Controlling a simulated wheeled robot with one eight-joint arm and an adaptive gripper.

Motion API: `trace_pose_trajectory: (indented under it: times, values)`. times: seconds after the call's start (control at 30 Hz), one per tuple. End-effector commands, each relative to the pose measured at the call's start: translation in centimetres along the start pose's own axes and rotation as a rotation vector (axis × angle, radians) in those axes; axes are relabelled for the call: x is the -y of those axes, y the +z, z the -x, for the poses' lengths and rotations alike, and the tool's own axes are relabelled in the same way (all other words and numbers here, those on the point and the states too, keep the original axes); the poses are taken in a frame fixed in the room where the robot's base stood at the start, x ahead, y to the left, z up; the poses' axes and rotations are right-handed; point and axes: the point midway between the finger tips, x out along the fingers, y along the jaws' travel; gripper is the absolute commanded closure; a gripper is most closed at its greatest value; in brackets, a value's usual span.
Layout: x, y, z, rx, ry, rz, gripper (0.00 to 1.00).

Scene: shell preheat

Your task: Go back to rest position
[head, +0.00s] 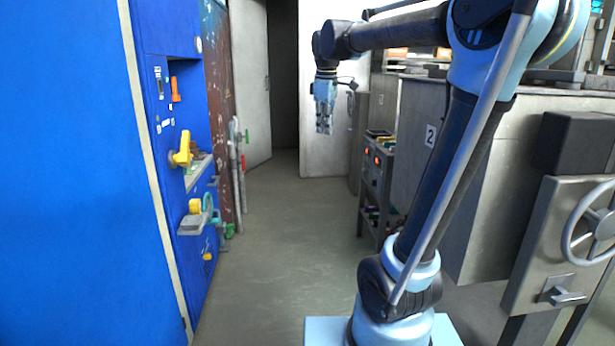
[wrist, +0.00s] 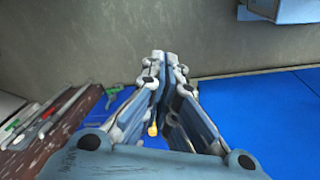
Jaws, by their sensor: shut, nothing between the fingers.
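My gripper (head: 323,128) hangs fingers down from the raised arm, in front of the pale wall at the back of the aisle in the head view. In the wrist view the two fingers of my gripper (wrist: 164,60) meet at their tips, shut with nothing between them. The gripper touches nothing that I can see.
A blue cabinet (head: 70,150) stands at left with a yellow handle (head: 183,150) and an orange lever (head: 175,90). Pipes (head: 236,180) run beside it. A grey cart (head: 372,185) and a handwheel (head: 590,222) are at right. The floor (head: 270,240) between is clear.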

Motion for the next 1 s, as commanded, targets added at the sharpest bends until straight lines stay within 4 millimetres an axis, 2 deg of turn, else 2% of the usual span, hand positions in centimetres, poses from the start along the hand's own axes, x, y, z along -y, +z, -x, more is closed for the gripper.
trace_pose_trajectory:
  times: [0.03,0.1,0.27,0.5,0.8,1.0]
  values:
    - [1.0,1.8,-0.9,0.0,0.001,-0.055,1.0]
    - [2.3,3.9,-2.1,0.0,0.003,-0.136,1.0]
    - [5.5,8.6,-5.3,0.0,0.007,-0.322,1.0]
    - [11.0,14.8,-10.8,-0.003,0.013,-0.601,1.0]
    - [18.4,21.1,-18.9,-0.007,0.02,-0.943,1.0]
    - [21.8,23.6,-23.2,-0.01,0.024,-1.106,1.0]
